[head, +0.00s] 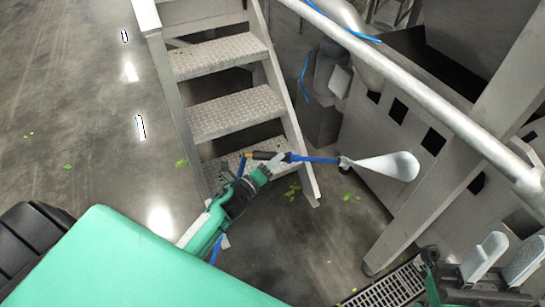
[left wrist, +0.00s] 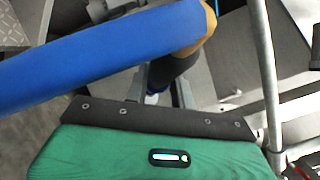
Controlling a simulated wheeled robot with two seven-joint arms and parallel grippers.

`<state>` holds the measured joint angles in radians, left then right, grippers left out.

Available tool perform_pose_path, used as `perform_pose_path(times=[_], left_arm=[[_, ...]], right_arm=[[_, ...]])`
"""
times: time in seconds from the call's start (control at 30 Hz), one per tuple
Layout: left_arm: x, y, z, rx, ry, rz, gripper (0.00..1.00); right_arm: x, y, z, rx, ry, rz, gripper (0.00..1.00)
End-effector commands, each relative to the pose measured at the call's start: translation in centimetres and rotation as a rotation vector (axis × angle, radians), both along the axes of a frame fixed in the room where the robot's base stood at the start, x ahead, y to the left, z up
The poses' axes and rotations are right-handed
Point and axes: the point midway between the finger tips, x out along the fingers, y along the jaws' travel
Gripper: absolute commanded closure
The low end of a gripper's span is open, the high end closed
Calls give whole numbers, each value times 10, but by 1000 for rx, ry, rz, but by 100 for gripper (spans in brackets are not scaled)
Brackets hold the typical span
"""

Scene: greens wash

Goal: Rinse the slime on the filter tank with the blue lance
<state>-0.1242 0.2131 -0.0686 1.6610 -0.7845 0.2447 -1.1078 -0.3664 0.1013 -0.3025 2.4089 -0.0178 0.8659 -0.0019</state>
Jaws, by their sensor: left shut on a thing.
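The blue lance (head: 316,159) is held roughly level, pointing right in the head view; its blue body also crosses the left wrist view (left wrist: 90,60). A white cone of spray (head: 385,166) comes from its tip. My left gripper (head: 272,162) is shut on the lance near its yellow and black rear part. The spray points toward a grey metal body with square dark openings (head: 392,135); I cannot tell if this is the filter tank. No slime shows clearly on it. My right gripper (head: 502,262) is open and empty at the lower right.
Metal steps (head: 235,115) stand just behind the left gripper. A sloping handrail (head: 430,95) and a slanted post (head: 440,190) cross the right side. A floor drain grate (head: 390,288) lies at the lower right. Green bits (head: 292,190) lie on the floor, which is open at left.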

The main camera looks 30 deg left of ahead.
Motion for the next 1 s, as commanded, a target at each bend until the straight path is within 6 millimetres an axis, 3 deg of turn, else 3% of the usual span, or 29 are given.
perform_pose_path(times=[1.0], left_arm=[[-32, -41, 0, -3, 1, 0, 100]], right_arm=[[0, 0, 2, 0, 0, 0, 64]])
